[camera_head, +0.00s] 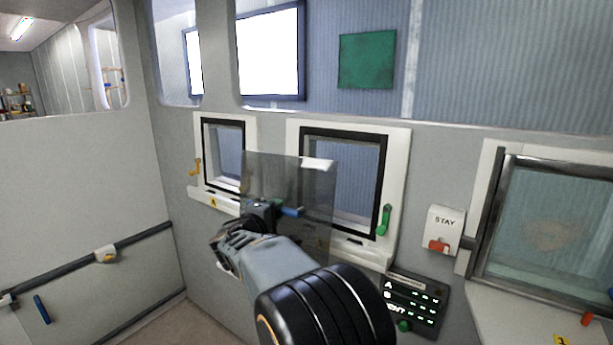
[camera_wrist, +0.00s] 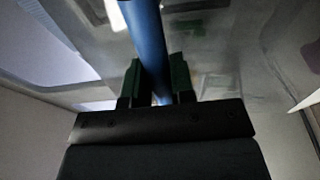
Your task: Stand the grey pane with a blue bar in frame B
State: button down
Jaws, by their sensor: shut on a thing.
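The grey see-through pane (camera_head: 290,180) is held upright by its blue bar (camera_head: 291,211), in front of the wall between two white window frames. My gripper (camera_head: 272,213) is shut on the blue bar. In the wrist view the blue bar (camera_wrist: 148,40) runs between the green-padded fingers (camera_wrist: 157,82). The larger frame (camera_head: 397,165), with a black seal and a green handle (camera_head: 384,220), is at right behind the pane. Its label is not seen; it is probably frame B. The pane overlaps its left part, and I cannot tell the gap between them.
The smaller frame (camera_head: 252,130) at left has a yellow handle (camera_head: 195,168) and a yellow A label (camera_head: 213,202). A panel with lit rows (camera_head: 413,300) and a STAY box (camera_head: 444,228) are at right, beside a larger window (camera_head: 550,215). A rail (camera_head: 140,237) runs along the left wall.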

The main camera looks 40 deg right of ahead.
aim_at(317, 168)
jog(key=s+d+r+g, duration=0.1)
jog(key=s+d+r, duration=0.1)
jog(key=r, duration=0.1)
jog(key=s+d+r+m+g+h, duration=0.1)
jog(key=s+d+r, duration=0.1)
jog(key=r, duration=0.1)
jog(key=s+d+r+m+g, duration=0.1)
jog(key=s+d+r, duration=0.1)
jog(key=r, duration=0.2)
jog(key=shift+r, duration=0.1)
jog(key=shift+f+p+x, duration=0.2)
jog(key=shift+p+x, duration=0.75)
jog(key=shift+x, duration=1.4)
jog(key=shift+f+p+x, duration=0.2)
jog(key=shift+p+x, duration=0.7)
jog(key=shift+x, duration=1.45)
jog(key=shift+d+f+b, duration=0.3)
jog(key=shift+f+b, duration=0.35)
jog(key=shift+d+f+b, duration=0.3)
jog(key=shift+f+b, duration=0.3)
jog(key=shift+f, duration=0.25)
jog(key=c, duration=0.9)
grip_release()
jog(key=shift+o, duration=0.6)
jog(key=shift+w+f, duration=0.1)
jog(key=shift+f, duration=0.15)
jog(key=o, duration=0.8)
jog(key=shift+r, duration=0.1)
